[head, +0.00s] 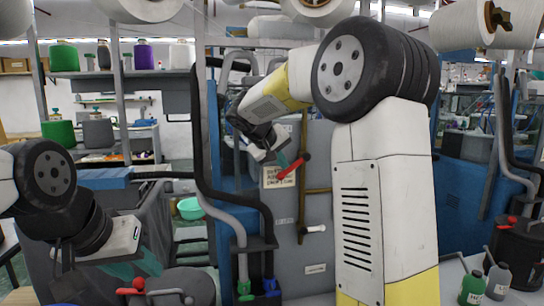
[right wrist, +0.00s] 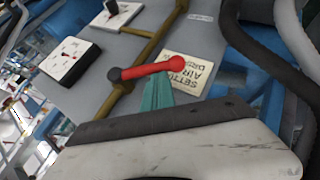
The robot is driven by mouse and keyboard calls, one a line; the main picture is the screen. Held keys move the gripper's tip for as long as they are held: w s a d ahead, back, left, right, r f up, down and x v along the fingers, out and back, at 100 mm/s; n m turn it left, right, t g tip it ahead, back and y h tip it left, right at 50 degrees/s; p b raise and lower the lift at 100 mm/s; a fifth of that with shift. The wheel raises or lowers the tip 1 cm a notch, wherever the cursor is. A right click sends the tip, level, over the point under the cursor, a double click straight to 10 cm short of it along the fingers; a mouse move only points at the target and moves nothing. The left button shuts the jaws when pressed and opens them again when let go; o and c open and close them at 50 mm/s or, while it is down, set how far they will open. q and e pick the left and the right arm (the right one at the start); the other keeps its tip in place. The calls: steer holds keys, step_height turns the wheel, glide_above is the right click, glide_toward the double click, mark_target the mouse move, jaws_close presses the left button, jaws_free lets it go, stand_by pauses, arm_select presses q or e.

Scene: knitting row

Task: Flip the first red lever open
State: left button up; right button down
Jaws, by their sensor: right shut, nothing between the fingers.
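The red lever (head: 292,167) sits on a thin brass pipe on the grey panel, its dark pivot at the upper right and its red arm slanting down to the left in the head view. In the right wrist view the red lever (right wrist: 153,70) lies across the picture, just past the fingertips. My right gripper (head: 284,161) is shut and empty, its teal tips (right wrist: 157,94) right beside the lever; I cannot tell whether they touch. My left gripper (head: 138,264) is low at the left, its teal fingers apart and empty, far from the lever.
A beige sign (head: 279,177) is behind the lever. Thick dark hoses (head: 203,150) run down left of the panel. Bottles (head: 473,288) stand at the lower right.

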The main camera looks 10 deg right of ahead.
mark_target(286, 174)
step_height(286, 174, down, 2)
steer(key=shift+d+f+n+t+h, duration=0.15)
steer(key=shift+n+t+h, duration=0.25)
steer(key=shift+h, duration=0.8)
steer(key=shift+d+f+n+h, duration=0.3)
steer(key=shift+f+h, duration=0.15)
steer(key=shift+h, duration=0.1)
steer(key=shift+d+f+n+h, duration=0.2)
steer(key=shift+f+n+h, duration=0.15)
steer(key=shift+h, duration=0.2)
steer(key=d+f+n+t+h, duration=0.1)
steer(key=d+f+h, duration=0.1)
steer(key=h, duration=0.1)
steer(key=shift+w+n+t, duration=0.1)
steer(key=shift+n+t, duration=0.25)
steer(key=shift+t, duration=0.05)
steer(key=shift+d+f, duration=0.15)
steer(key=shift+d, duration=0.4)
